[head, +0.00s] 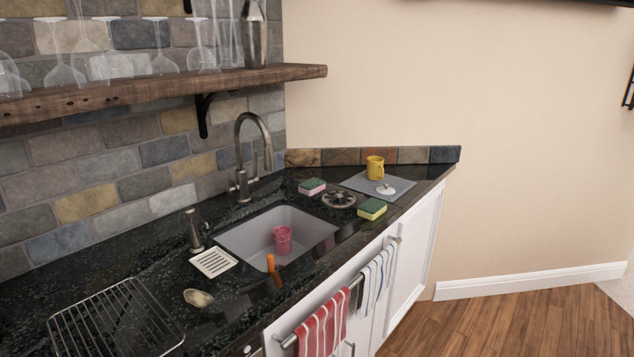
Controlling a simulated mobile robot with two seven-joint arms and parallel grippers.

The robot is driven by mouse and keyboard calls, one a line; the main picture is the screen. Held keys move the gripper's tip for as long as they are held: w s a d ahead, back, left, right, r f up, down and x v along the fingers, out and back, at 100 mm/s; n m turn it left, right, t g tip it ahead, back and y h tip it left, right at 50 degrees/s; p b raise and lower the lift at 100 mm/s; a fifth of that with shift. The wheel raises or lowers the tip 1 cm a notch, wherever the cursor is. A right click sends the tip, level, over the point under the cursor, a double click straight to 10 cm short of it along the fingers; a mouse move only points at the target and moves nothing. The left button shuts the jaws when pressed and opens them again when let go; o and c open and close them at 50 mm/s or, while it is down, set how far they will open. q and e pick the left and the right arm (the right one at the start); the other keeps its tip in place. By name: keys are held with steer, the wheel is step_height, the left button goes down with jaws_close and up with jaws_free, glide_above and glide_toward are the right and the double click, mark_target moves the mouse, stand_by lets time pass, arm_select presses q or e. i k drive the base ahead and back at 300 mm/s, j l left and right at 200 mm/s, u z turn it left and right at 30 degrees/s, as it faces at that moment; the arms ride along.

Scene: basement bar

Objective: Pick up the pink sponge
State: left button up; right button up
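The pink sponge (312,187) lies on the black counter (150,262) behind the sink, to the right of the faucet. It has a pink body with a green layer. A second sponge (372,209), yellow and green, lies nearer the counter's front edge. Neither of my grippers shows in the head view.
A sink (232,241) holds a pink cup (283,240). The faucet (243,185) stands behind it. A round dark drain piece (339,199) lies between the sponges. A yellow mug (375,168) stands on a grey mat (401,184). Towels (322,325) hang in front.

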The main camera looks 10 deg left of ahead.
mark_target(310, 188)
steer(key=i+l+u, duration=0.1)
steer(key=i+l, duration=0.45)
steer(key=l, duration=0.2)
steer(key=i+l+u, duration=0.15)
steer(key=l, duration=0.25)
steer(key=i+l, duration=0.35)
steer(key=i+l+u, duration=0.15)
steer(key=l, duration=0.35)
steer(key=i, duration=0.1)
